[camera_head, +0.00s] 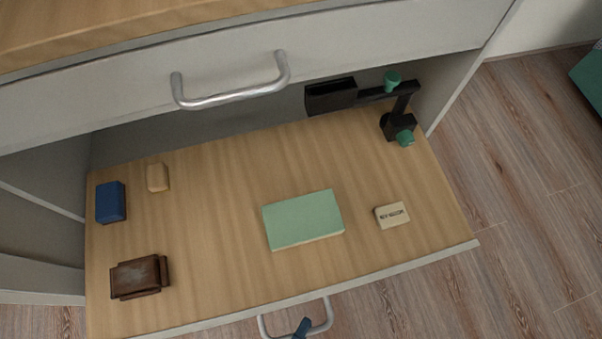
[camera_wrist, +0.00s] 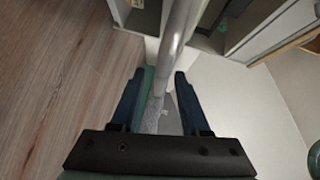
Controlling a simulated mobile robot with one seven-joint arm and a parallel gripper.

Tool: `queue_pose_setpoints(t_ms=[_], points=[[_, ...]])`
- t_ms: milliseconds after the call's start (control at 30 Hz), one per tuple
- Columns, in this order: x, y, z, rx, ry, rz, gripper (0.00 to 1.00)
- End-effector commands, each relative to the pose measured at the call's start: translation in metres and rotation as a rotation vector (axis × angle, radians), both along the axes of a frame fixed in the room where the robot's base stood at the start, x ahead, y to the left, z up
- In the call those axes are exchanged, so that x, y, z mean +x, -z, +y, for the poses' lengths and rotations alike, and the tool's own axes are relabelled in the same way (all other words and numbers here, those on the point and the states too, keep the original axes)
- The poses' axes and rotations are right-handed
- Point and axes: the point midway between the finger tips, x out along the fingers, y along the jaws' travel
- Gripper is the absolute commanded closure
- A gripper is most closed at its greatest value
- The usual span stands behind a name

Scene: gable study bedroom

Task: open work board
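The work board (camera_head: 200,230) is a light wood board pulled out from the pale grey cabinet, with several items on it. Its metal handle (camera_head: 266,329) sits below its front edge in the head view. My gripper (camera_head: 303,326) shows there as a small dark blue part at the handle, mostly cut off by the picture's bottom edge. In the wrist view, the two blue fingers of my gripper (camera_wrist: 160,76) stand apart with the grey handle bar (camera_wrist: 178,40) running between them. Gaps show beside the bar, so the fingers look open around it.
On the board are a blue block (camera_head: 110,202), a small wooden block (camera_head: 157,177), a brown box (camera_head: 139,277), a green book (camera_head: 303,219), a labelled beige block (camera_head: 392,215) and a black stand (camera_head: 398,120). A drawer with its own handle (camera_head: 230,97) is above. Wooden floor (camera_head: 530,170) lies right.

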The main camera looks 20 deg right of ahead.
Motion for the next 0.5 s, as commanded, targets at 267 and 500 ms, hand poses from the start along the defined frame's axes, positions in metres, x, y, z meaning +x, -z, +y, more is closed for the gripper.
queue_pose_setpoints(t_ms=[267,500], points=[[-0.007,-0.002,0.007,0.0,0.002,0.004,0.54],[-0.041,-0.009,0.041,0.001,0.002,0.007,0.54]])
